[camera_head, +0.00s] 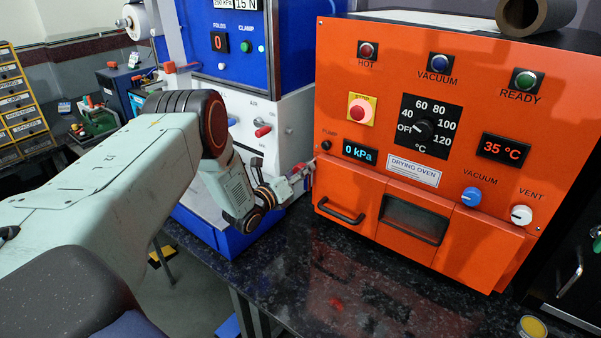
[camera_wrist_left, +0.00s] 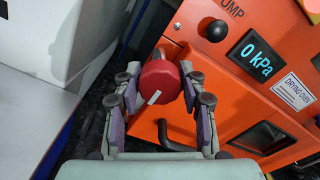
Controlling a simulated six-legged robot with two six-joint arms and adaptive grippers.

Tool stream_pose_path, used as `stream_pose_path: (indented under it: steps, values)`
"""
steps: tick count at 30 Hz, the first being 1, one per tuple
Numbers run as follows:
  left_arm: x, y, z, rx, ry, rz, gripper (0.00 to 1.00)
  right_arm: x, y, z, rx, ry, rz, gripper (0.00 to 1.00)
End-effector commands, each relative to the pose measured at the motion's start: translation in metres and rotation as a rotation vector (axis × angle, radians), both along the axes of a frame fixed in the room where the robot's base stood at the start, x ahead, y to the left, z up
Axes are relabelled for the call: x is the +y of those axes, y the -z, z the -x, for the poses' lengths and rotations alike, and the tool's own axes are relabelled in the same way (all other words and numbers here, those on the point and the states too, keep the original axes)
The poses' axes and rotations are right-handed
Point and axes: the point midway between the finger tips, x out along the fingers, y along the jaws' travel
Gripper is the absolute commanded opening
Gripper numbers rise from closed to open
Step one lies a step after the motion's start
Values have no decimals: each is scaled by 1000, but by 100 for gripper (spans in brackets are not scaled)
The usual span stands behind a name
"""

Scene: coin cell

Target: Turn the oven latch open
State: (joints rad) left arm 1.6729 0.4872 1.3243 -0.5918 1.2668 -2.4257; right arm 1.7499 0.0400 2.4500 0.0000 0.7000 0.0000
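The orange drying oven (camera_head: 440,90) stands on the dark speckled bench, with its door and black bar handle (camera_head: 341,210) closed at the lower left. In the left wrist view, a red knob (camera_wrist_left: 160,82) with a white mark sits on a grey shaft beside the oven's left edge; it looks like the oven latch. My left gripper (camera_head: 304,176) reaches the oven's left edge in the head view, where the arm mostly hides the knob. In the left wrist view its fingers (camera_wrist_left: 160,88) are open, one on each side of the knob, with narrow gaps. My right gripper is not in view.
A blue and white machine (camera_head: 270,120) with a red-tipped lever (camera_head: 263,131) stands close behind my left gripper. The oven's black pump knob (camera_wrist_left: 215,31) is just right of the fingers.

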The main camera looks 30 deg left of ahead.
Motion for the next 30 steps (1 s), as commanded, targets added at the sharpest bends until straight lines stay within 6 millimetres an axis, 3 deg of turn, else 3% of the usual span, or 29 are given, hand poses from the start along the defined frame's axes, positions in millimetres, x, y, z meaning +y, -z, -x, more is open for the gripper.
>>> stream_pose_path:
  steps: [6,17,23,30]
  values:
    - [0,1,0,3,1,2,62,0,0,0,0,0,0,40]
    - [0,2,4,6,1,3,62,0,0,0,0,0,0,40]
    - [3,2,29,7,-2,7,62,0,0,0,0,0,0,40]
    - [8,2,76,6,-5,7,62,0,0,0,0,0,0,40]
